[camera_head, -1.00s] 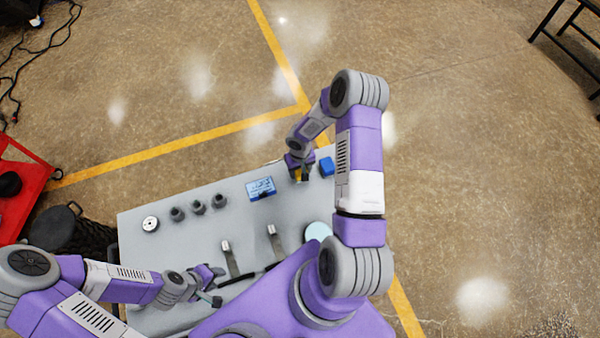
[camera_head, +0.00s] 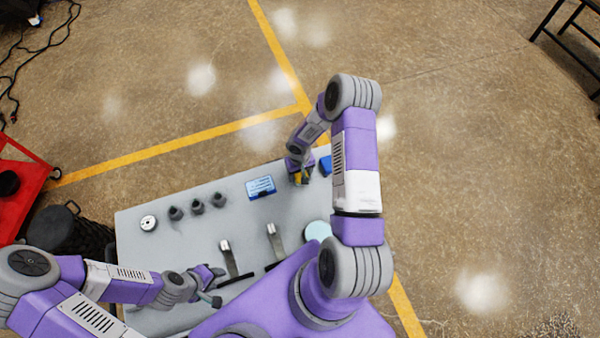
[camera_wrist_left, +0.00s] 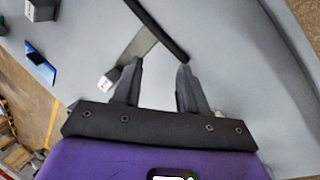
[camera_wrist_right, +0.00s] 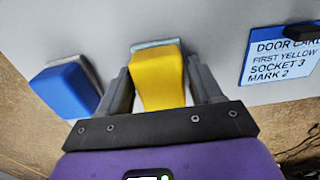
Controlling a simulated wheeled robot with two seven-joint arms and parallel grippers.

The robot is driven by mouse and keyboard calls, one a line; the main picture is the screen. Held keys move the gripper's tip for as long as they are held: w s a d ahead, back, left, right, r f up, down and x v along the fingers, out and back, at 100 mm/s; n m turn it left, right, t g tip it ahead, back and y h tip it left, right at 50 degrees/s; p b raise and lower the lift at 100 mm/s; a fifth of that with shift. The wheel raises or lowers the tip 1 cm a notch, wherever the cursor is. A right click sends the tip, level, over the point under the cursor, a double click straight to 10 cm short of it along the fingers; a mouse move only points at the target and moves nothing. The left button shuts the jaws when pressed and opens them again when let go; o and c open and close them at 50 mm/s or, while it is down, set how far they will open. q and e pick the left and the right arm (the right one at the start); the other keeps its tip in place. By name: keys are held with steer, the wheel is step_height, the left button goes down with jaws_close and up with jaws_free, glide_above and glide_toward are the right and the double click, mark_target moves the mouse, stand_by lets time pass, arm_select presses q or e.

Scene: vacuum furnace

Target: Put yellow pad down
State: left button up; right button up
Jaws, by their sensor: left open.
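The yellow pad (camera_wrist_right: 158,80) is a small block with a pale layer at its far end, between the fingers of my right gripper (camera_wrist_right: 160,72) in the right wrist view. The fingertips lie close along both its sides, and the gripper looks shut on it. In the head view a bit of the yellow pad (camera_head: 298,178) shows under my right gripper (camera_head: 301,181), at the table's far right. Whether the pad touches the table is unclear. My left gripper (camera_wrist_left: 160,68) is open and empty over the front of the table; it also shows in the head view (camera_head: 217,283).
A blue pad (camera_wrist_right: 66,88) sits just left of the yellow one in the right wrist view. A door card (camera_wrist_right: 285,65) lies to the right. The grey table (camera_head: 150,265) holds several dark knobs (camera_head: 197,206), two metal-ended handles (camera_head: 226,250) and a pale round disc (camera_head: 317,232).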

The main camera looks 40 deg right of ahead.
steer(key=shift+o, duration=1)
arm_select(q)
steer(key=shift+r, duration=0.15)
steer(key=shift+r+p, duration=0.3)
steer(key=shift+p, duration=0.1)
arm_select(e)
steer(key=shift+r, duration=0.2)
arm_select(q)
steer(key=shift+r+p, duration=0.45)
arm_select(e)
steer(key=shift+w+d+r, duration=0.1)
steer(key=shift+w+r, duration=0.05)
steer(key=shift+r, duration=0.45)
arm_select(q)
steer(key=shift+f+b, duration=0.6)
steer(key=shift+f, duration=0.05)
arm_select(e)
steer(key=r, duration=0.5)
steer(key=shift+s, duration=0.35)
steer(key=shift+r, duration=0.8)
